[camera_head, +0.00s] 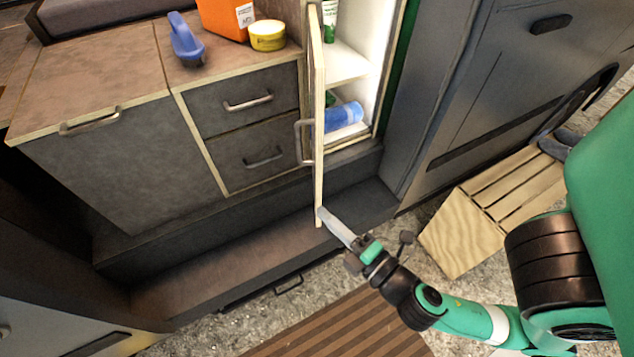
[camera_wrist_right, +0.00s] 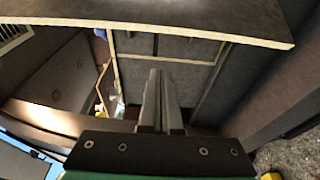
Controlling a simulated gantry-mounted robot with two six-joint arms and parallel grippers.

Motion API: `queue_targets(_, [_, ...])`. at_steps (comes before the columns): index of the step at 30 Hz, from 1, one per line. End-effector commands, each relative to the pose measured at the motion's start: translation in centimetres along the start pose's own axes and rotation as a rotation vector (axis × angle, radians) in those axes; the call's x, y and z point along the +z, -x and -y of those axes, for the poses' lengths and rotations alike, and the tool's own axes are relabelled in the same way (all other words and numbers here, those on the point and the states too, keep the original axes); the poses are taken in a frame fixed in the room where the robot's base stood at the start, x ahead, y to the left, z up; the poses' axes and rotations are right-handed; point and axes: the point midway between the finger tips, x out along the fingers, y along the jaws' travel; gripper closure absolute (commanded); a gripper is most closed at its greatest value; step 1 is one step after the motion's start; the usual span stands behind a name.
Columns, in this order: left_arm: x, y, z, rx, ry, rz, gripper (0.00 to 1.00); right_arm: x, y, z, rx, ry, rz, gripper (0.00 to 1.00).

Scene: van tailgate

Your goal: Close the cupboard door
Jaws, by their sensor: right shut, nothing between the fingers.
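The cupboard door (camera_head: 318,120) stands open, seen nearly edge-on in the head view, with its bar handle (camera_head: 303,141) on its left face. The open cupboard (camera_head: 350,65) shows lit white shelves to the right of the door. My right gripper (camera_head: 323,213) is shut and empty, its tips at the door's lower front corner; I cannot tell whether they touch it. The right wrist view shows the closed fingers (camera_wrist_right: 160,95) below a dark panel with a pale edge (camera_wrist_right: 170,27), which looks like the door. My left gripper is not in view.
A blue roll (camera_head: 342,117) lies on a lower cupboard shelf. A wooden slatted crate (camera_head: 490,215) stands on the ground at right.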

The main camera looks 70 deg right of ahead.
Motion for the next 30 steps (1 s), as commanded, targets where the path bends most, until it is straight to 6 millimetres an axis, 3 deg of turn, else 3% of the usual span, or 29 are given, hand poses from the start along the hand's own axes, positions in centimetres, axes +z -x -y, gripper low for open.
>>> queue_targets(5, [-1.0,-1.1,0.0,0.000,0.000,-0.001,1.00,0.4,-2.2,-0.6,0.005,-0.004,0.012,1.00])
queue_targets(15, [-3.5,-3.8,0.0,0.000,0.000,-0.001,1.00,0.2,-9.7,-0.7,0.005,-0.005,0.005,1.00])
queue_targets(21, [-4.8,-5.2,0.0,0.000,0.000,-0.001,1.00,2.7,-7.5,-0.5,-0.002,-0.001,0.006,1.00])
queue_targets(30, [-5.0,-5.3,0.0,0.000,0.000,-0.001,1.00,3.2,-6.9,-0.1,0.004,-0.003,0.001,1.00])
